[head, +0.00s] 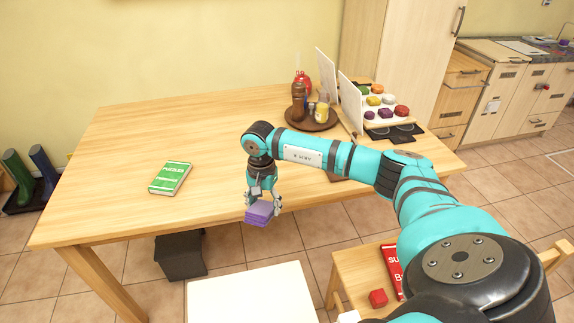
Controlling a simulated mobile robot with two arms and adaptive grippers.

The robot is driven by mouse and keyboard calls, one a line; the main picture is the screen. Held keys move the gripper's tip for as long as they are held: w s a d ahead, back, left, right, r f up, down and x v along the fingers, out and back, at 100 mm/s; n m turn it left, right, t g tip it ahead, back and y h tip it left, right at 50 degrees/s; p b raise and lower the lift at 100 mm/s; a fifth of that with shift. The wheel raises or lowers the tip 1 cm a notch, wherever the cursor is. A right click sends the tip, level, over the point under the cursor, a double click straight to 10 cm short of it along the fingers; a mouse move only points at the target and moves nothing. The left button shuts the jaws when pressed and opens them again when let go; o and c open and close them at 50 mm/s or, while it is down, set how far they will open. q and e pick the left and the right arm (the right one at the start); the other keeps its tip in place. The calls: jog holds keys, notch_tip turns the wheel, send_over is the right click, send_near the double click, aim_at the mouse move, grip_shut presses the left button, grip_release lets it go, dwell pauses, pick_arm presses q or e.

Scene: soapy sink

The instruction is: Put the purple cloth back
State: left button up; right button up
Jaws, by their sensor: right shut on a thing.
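The purple cloth (260,213) is a small folded stack in the head view, near the front edge of the wooden table. My right gripper (262,200) points down and is shut on the cloth, with fingers on either side of it. The cloth appears in front of or over the table's front edge; its exact height cannot be told. My right arm comes in from the right and covers part of the table's right side. My left gripper is not in view.
A green book (170,178) lies on the table's left. A round brown tray (312,120) with bottles stands at the back, beside a rack of coloured pieces (382,105). The table's middle is clear.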

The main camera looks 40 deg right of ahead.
jog(key=w+d+r+m, duration=0.1)
jog(key=w+d+m, duration=0.1)
jog(key=d, duration=0.1)
jog(key=w+d+r+m+b, duration=0.1)
jog(key=w+d+r+m, duration=0.1)
jog(key=d+m, duration=0.1)
jog(key=w+d+r+m, duration=0.2)
jog(key=d, duration=0.2)
jog(key=shift+w+d+r+m+b, duration=0.15)
jog(key=shift+d+r+m+b, duration=0.15)
jog(key=shift+d+m, duration=0.1)
jog(key=shift+c, duration=0.5)
jog(key=d+r+m, duration=0.3)
jog(key=d, duration=0.1)
jog(key=shift+w+d+m+b, duration=0.1)
jog(key=shift+w+m+b, duration=0.2)
jog(key=shift+w+m, duration=0.1)
